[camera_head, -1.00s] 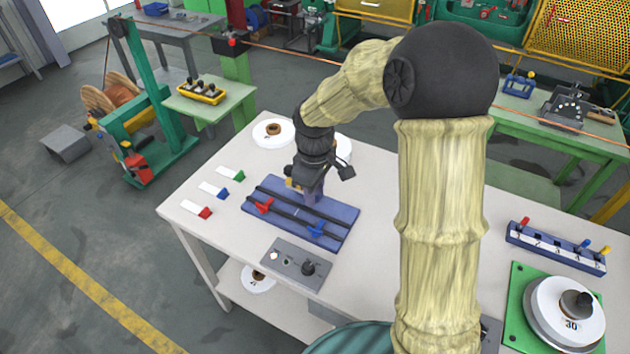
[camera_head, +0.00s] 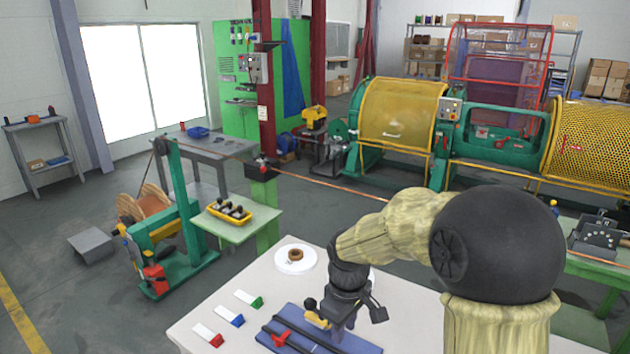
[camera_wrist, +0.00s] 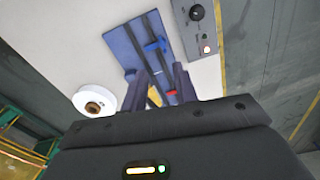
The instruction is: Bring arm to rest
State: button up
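My gripper (camera_head: 338,328) is above the blue board (camera_head: 312,338) on the white table (camera_head: 225,305), fingers pointing down. In the wrist view, its two fingers (camera_wrist: 160,88) stand apart, with a dark rail of the board visible between them and nothing held. A red clip (camera_head: 281,338) sits on the board left of the gripper, and a blue clip (camera_wrist: 155,45) shows in the wrist view. I cannot tell whether the fingertips touch the board. My arm is bent, its elbow raised at the right of the head view.
Red, blue and green tagged white pieces (camera_head: 230,316) lie left of the board. A white spool (camera_head: 295,258) stands behind it. A grey control panel (camera_wrist: 197,25) is beside the board. A green stand (camera_head: 182,220) and yellow tray (camera_head: 229,211) are beyond the table; open floor lies left.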

jog(key=s+d+f+m+t, duration=0.1)
jog(key=s+d+m+t, duration=0.1)
jog(key=s+d+m, duration=0.6)
jog(key=s+m, duration=0.1)
jog(key=s, duration=0.3)
jog(key=shift+d+f+m, duration=0.3)
jog(key=shift+d, duration=0.05)
jog(key=shift+s, duration=0.1)
dwell(1.2)
